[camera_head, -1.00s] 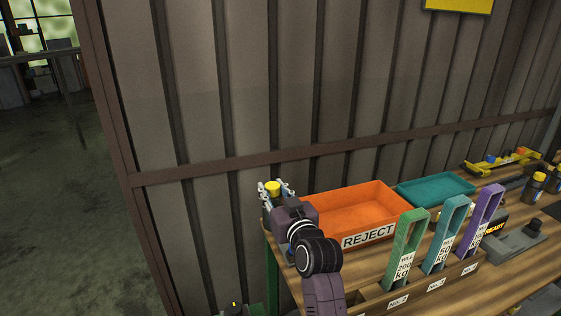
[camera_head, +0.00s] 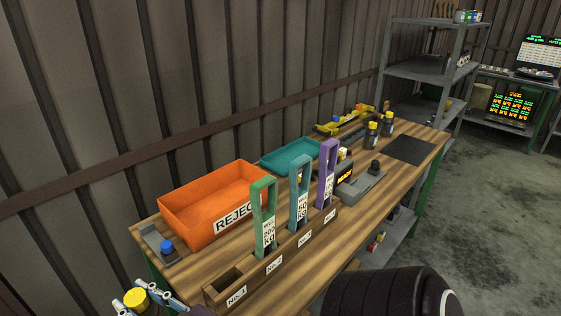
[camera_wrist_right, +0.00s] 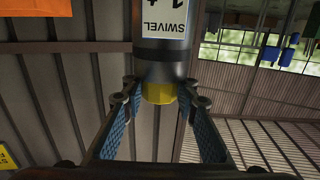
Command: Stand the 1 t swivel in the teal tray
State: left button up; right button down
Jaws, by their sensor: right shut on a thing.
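The 1 t swivel (camera_wrist_right: 162,45) is a dark cylinder with a white label and a yellow end, seen in the right wrist view. My right gripper (camera_wrist_right: 157,100) is shut on it near the yellow end. In the head view the right gripper (camera_head: 150,303) shows at the bottom left edge, with the swivel's yellow end (camera_head: 136,299) between its fingers, apart from the teal tray. The teal tray (camera_head: 290,158) lies at the back of the bench, right of the orange bin, and looks empty. My left gripper is out of view.
The orange REJECT bin (camera_head: 215,200) stands left of the tray. Green, blue and purple tall handled pieces (camera_head: 263,220) stand in a wooden rack in front.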

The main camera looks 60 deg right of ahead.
aim_at(295, 155)
jog(key=k+l, duration=0.15)
jog(key=l, duration=0.25)
jog(key=k+l+z, duration=0.15)
jog(key=l, duration=0.2)
jog(key=k+l, duration=0.2)
jog(key=l, duration=0.2)
jog(key=k+l+z, duration=0.1)
jog(key=l, duration=0.3)
jog(key=k+l, duration=0.15)
jog(key=l, duration=0.25)
jog(key=z, duration=0.05)
